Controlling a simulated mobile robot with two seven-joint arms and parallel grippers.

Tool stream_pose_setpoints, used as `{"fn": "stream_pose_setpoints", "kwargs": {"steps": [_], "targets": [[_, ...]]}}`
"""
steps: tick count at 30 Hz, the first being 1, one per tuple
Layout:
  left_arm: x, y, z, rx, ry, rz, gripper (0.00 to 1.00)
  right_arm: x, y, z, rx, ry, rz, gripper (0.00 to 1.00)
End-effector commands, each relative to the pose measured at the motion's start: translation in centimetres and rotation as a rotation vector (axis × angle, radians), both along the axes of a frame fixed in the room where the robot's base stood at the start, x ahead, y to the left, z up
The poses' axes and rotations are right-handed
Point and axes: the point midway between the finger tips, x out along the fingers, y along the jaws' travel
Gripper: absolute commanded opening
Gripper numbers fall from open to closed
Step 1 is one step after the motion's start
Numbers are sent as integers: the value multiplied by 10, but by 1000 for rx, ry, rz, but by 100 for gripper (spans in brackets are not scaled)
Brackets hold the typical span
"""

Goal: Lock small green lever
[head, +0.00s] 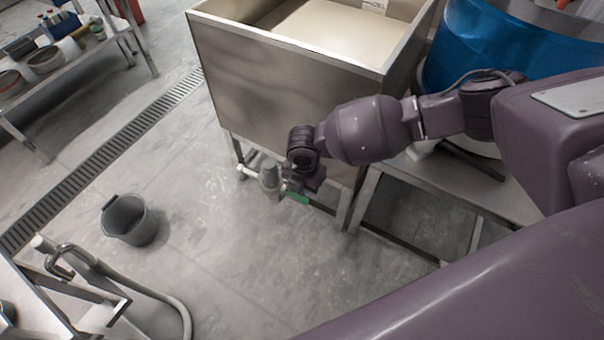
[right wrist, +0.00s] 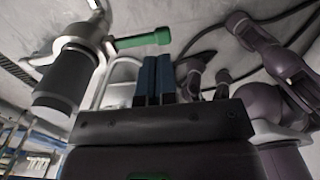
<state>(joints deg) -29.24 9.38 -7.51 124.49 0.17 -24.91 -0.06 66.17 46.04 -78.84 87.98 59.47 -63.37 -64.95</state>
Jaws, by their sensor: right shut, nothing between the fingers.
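The small green lever (head: 297,198) sits on a metal valve (head: 270,178) at the lower front of the steel tub. In the right wrist view the lever (right wrist: 142,41) sticks out to the right from the valve body (right wrist: 84,38), which has a dark grey cylinder (right wrist: 66,82) below it. My right gripper (right wrist: 153,75) has its two blue fingers together, empty. Its tips appear just below the lever's free end; I cannot tell whether they touch. In the head view my right wrist hangs beside the valve and its fingers are not clear. My left gripper is out of view.
The steel tub (head: 270,85) stands on a metal frame. A blue drum (head: 500,55) is at the upper right. A grey bucket (head: 128,219) stands on the open floor to the left. A floor drain (head: 90,165) crosses the left side. A hose (head: 150,290) is at the lower left.

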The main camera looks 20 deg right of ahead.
Motion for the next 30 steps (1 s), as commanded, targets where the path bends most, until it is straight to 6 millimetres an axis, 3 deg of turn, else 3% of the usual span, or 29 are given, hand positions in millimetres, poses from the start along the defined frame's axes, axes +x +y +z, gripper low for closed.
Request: {"fn": "stream_pose_setpoints", "kwargs": {"steps": [3,9,30], "targets": [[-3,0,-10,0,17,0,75,-1,0,-22,1,6,-1,0],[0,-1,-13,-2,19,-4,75,0,0,-38,1,2,-1,0],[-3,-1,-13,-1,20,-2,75,-1,-1,-43,23,-28,-2,0]]}}
